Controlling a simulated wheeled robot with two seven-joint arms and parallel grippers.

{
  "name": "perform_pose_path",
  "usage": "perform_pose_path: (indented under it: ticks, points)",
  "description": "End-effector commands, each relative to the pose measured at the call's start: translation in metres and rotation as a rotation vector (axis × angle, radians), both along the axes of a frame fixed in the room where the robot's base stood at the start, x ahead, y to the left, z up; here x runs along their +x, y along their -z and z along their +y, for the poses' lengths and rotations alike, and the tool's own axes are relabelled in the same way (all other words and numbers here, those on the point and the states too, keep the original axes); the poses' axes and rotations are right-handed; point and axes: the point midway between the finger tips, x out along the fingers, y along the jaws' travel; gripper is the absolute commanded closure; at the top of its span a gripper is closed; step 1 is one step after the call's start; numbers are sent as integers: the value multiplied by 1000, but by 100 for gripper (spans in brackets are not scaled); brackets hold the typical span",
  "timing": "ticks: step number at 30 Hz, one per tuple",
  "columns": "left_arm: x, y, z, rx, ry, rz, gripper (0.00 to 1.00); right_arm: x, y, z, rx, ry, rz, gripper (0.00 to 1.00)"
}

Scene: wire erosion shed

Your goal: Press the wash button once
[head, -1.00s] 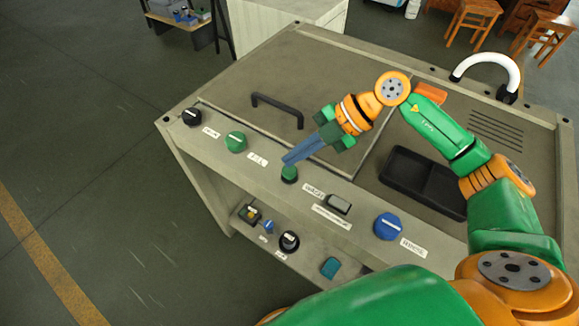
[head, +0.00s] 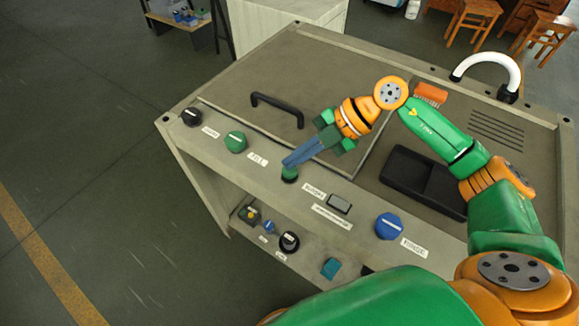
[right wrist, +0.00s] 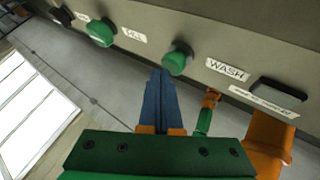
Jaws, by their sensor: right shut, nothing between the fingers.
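The wash button is a round green button (head: 289,175) on the front ledge of the machine, with a white label beside it. It also shows in the right wrist view (right wrist: 177,60), left of the label reading WASH (right wrist: 227,68). My right gripper (head: 288,163) is shut and empty, its blue fingers together. The fingertips (right wrist: 161,74) are right at the button and overlap its upper edge in the head view. I cannot tell whether they touch it. My left gripper is not in view.
Along the ledge, another green knob (head: 236,141) and a black knob (head: 192,116) lie to the left. A grey switch (head: 339,204) and a blue knob (head: 389,226) lie to the right. A dark handle (head: 278,109) stands on the lid behind. A lower shelf holds several small controls.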

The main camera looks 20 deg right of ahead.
Motion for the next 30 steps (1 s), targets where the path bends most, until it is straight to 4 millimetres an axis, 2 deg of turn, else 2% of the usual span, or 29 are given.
perform_pose_path:
  ticks: [30]
  points:
    - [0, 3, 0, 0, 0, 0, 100, 0, 8, 0, 0, 0, 1, 100]
